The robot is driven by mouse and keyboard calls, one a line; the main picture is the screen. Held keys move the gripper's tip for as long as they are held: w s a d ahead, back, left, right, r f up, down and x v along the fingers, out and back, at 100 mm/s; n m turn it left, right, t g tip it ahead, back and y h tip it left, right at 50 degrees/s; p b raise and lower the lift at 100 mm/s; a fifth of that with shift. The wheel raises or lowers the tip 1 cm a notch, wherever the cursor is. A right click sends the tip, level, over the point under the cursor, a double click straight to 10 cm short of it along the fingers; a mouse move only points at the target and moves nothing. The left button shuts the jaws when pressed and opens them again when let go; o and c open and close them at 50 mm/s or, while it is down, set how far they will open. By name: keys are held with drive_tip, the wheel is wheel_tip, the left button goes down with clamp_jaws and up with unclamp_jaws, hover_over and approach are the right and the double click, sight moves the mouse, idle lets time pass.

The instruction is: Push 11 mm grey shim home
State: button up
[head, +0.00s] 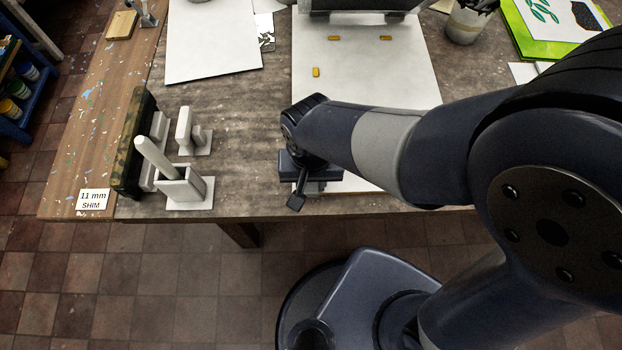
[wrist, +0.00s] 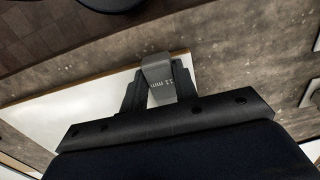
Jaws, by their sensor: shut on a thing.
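The grey shim (wrist: 158,74) shows in the wrist view with "11 mm" printed on its face. My gripper (wrist: 161,88) is shut on it, with a dark finger on each side. In the head view my gripper (head: 310,172) is over the front edge of the table, at the front left of the white board (head: 408,75); the shim cannot be made out there. A grey structure (head: 362,17) stands at the board's far end, cut off by the picture edge. A label (head: 92,200) reading "11 mm SHIM" lies at the table's front left.
Small yellow pieces (head: 316,72) lie on the white board. Left of my gripper stand a pale holder (head: 186,187) with an upright bar and another pale stand (head: 185,131). A pen cup (head: 467,22) is at the back right. Bare table lies between the stands and the board.

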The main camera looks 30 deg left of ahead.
drive_tip(key=o, duration=1.1)
wheel_tip(320, 180, up, 11)
drive_tip(key=shift+f, duration=0.1)
drive_tip(key=shift+f, duration=0.15)
wheel_tip(320, 180, down, 10)
drive_tip(key=shift+f, duration=0.25)
drive_tip(key=shift+s+d, duration=0.1)
drive_tip(key=shift+s, duration=0.05)
idle(0.4)
